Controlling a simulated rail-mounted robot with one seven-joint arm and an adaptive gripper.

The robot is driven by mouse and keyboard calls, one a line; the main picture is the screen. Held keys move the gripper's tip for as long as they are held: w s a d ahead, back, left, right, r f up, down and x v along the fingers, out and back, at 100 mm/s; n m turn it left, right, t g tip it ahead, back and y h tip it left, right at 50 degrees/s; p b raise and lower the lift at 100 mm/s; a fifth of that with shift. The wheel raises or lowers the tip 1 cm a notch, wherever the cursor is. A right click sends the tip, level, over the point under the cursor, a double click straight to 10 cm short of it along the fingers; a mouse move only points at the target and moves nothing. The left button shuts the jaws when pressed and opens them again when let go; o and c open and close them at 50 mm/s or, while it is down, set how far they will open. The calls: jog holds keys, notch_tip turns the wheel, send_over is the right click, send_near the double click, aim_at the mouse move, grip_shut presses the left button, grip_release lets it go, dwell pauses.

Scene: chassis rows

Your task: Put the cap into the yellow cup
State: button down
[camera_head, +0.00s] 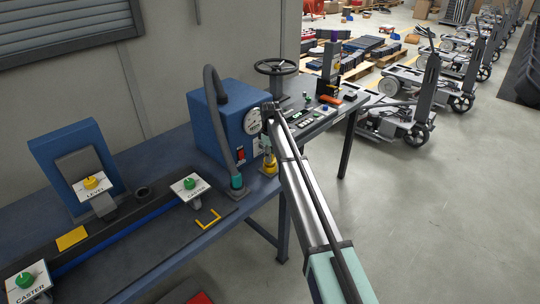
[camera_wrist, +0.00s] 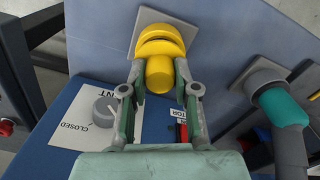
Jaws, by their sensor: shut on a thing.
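My gripper (camera_wrist: 158,85) is shut on a yellow cylindrical cap (camera_wrist: 159,75), which sits between the two fingertips in the wrist view. Directly beyond it is the yellow cup (camera_wrist: 163,34), a round yellow rim on a square grey plate. The cap overlaps the cup's near side in this view, and I cannot tell how far it is inside. In the head view the yellow cup (camera_head: 270,168) stands on the blue bench in front of the blue box. My gripper there is small and partly hidden by my arm.
A teal fitting with a grey hose (camera_wrist: 283,108) stands close to the right of the cup in the wrist view. The blue box (camera_head: 226,125) with a gauge is right behind. A handwheel (camera_head: 276,66) and knob panels share the bench.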

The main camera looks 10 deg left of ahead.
jog(key=shift+f+b, duration=0.35)
jog(key=shift+f, duration=0.7)
dwell(0.5)
jog(key=c, duration=0.8)
grip_release()
notch_tip(320, 180, up, 12)
